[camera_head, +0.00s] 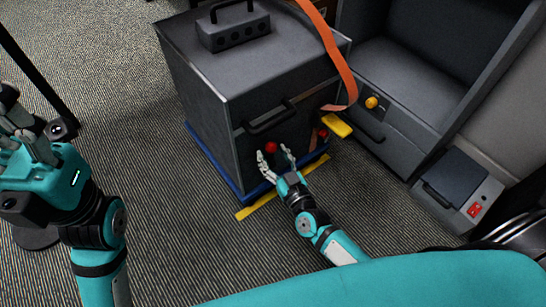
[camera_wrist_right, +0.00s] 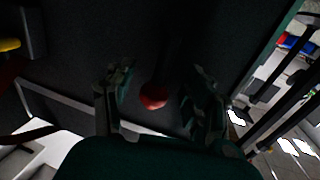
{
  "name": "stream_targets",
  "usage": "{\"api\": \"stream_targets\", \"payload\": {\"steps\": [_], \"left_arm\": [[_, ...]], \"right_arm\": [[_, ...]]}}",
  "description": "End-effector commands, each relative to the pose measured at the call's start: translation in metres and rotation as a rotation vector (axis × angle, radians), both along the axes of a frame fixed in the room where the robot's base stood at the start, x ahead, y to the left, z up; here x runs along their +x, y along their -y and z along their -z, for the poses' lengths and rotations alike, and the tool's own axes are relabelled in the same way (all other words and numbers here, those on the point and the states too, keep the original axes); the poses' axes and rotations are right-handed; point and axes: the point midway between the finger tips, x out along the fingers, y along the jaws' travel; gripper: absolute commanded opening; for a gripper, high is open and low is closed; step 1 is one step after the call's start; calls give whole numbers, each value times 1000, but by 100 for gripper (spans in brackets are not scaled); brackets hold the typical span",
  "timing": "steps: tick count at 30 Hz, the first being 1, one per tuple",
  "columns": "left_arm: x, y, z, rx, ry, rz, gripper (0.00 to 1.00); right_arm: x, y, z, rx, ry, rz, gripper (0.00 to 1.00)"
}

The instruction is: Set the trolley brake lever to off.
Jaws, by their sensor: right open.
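The trolley (camera_head: 190,100) is a dark grey box with a blue base edge, standing on the carpet in the head view. A red ball knob (camera_head: 271,147), which looks like the end of the brake lever, sits low on its front face below a black handle. My right gripper (camera_head: 273,153) is open at that face, one finger on each side of the knob. In the right wrist view the red knob (camera_wrist_right: 153,96) shows between the spread fingers, with gaps visible beside it. The lever's shaft is hard to make out. My left gripper (camera_head: 28,125) is raised at the left edge, away from the trolley.
A second, smaller red knob (camera_head: 323,133) and a yellow block (camera_head: 337,125) are at the trolley's right. An orange strap (camera_head: 336,60) hangs over it. A grey cabinet with a yellow knob (camera_head: 371,102) stands right. A yellow floor strip (camera_head: 255,207) lies in front.

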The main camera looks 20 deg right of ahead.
Motion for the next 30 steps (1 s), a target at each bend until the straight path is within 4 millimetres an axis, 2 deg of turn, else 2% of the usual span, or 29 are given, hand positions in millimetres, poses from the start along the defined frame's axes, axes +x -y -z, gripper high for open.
{"api": "stream_targets", "payload": {"steps": [10, 22, 30], "left_arm": [[0, 0, -1, 1, 4, -1, 36], [0, 0, -1, 0, 5, 0, 36], [0, 0, -1, 0, 5, 0, 36]], "right_arm": [[4, -1, 0, 0, 0, 0, 52], [4, 1, 0, 0, 0, 2, 0], [4, 2, -1, 0, 2, 6, 0]]}}
